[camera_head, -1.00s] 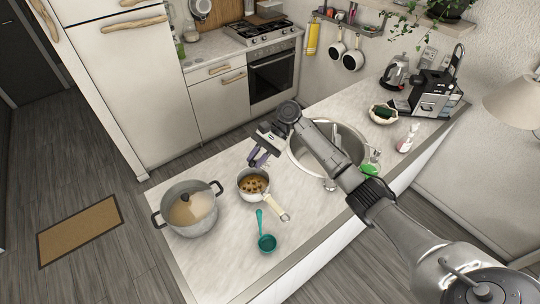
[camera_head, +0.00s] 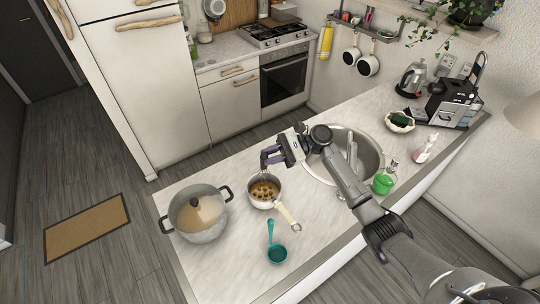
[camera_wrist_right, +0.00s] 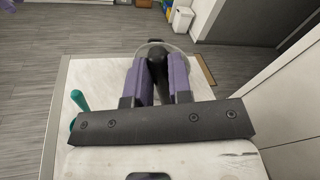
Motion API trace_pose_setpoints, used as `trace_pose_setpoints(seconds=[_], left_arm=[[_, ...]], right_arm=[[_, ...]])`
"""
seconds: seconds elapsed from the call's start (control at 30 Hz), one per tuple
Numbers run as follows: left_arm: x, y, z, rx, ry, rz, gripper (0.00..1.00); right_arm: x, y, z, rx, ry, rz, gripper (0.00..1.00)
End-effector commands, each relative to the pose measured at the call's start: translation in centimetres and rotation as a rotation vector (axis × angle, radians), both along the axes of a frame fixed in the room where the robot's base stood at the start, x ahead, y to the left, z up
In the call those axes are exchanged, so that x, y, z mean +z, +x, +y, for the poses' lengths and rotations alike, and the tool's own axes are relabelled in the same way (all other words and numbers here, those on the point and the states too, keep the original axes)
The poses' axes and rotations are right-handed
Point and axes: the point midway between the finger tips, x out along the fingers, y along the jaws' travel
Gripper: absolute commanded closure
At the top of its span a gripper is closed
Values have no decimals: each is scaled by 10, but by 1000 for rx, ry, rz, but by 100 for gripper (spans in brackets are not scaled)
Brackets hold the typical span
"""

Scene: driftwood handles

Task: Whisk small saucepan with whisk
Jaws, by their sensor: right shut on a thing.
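The small saucepan (camera_head: 251,193) stands on the counter. Its pale handle (camera_head: 289,215) points toward the lower right, and brown lumpy contents show inside. My right gripper (camera_head: 267,158) is just beyond the saucepan's far rim in the head view, purple fingers pointing left. In the right wrist view its fingers (camera_wrist_right: 158,82) are shut on a dark, rounded handle (camera_wrist_right: 158,70), which looks like the whisk's. The whisk's wires cannot be made out in either view, so I cannot tell whether they touch the contents. My left gripper is not in view.
A large lidded pot (camera_head: 199,232) stands left of the saucepan. A teal ladle (camera_head: 276,254) lies in front of it, near the counter's front edge. The sink (camera_head: 372,156) and a green soap bottle (camera_head: 383,180) are to the right. Bare counter lies between pot and ladle.

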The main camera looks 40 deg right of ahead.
Motion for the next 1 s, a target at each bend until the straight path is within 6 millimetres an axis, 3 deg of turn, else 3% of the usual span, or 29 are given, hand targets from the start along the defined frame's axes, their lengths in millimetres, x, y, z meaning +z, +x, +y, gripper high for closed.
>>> trace_pose_setpoints(seconds=[0.33, 1.0], left_arm=[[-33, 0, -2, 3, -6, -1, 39], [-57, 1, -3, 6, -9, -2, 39]], right_arm=[[-31, 0, 0, 0, -1, -1, 100], [-86, 0, 0, 1, -1, 0, 100]])
